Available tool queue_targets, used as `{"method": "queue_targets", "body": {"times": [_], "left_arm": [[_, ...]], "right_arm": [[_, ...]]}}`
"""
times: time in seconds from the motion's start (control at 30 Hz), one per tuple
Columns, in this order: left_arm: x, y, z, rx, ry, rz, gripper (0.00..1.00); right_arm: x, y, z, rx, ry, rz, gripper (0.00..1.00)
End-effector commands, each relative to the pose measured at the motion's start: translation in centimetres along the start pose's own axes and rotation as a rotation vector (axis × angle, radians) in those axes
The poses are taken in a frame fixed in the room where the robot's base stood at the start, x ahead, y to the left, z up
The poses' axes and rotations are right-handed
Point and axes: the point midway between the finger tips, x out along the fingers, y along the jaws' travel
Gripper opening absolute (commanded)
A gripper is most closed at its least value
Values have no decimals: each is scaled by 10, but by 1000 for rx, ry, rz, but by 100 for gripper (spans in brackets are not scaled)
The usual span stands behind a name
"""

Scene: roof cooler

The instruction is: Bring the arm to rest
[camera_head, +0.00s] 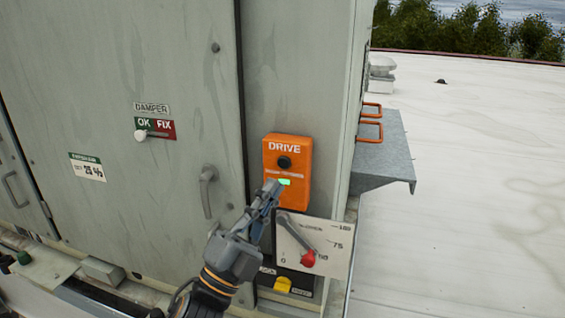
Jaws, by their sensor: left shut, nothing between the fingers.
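My left gripper (268,192) is shut and empty. Its fingertips are in front of the lower left part of the orange DRIVE box (301,190), close to a lit green indicator (285,182); I cannot tell whether they touch the box. My left arm comes up from the bottom edge, left of the middle. The DRIVE box has a black knob (284,162) and is mounted on the grey cabinet (268,70). My right gripper is not in view.
A dial plate (337,235) with a red-tipped lever (308,259) is right of my gripper, with a yellow knob (283,284) below. A door handle (207,190) and damper slider (141,135) are left. A grey shelf (390,150) juts out right; open white roof (470,200) lies beyond.

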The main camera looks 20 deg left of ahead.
Motion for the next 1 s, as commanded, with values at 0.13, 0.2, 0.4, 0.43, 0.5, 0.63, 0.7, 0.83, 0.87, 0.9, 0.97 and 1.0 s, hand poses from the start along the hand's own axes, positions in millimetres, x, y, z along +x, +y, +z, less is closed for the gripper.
{"method": "queue_targets", "body": {"times": [0.13,0.2,0.4,0.43,0.5,0.63,0.7,0.83,0.87,0.9,0.97,1.0], "left_arm": [[-5,-4,-3,0,-1,0,0],[-5,-4,-4,1,-1,0,0],[-5,-3,-3,-2,-4,2,0],[-6,-2,-1,-7,-11,6,0],[-10,3,6,-34,-52,27,0],[-34,30,36,-163,-242,125,0],[-61,53,57,-265,-397,207,0],[-129,100,84,-460,-710,375,0],[-147,111,87,-501,-782,415,0],[-173,124,88,-555,-880,469,0],[-213,141,86,-630,-1023,550,0],[-239,150,82,-675,-1116,603,0]], "right_arm": [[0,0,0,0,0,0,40],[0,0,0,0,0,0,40],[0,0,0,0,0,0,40],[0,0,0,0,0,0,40],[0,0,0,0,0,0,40],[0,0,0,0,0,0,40],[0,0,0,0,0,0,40],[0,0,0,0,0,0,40],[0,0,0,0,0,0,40],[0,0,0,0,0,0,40],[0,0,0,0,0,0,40],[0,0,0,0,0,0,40]]}}
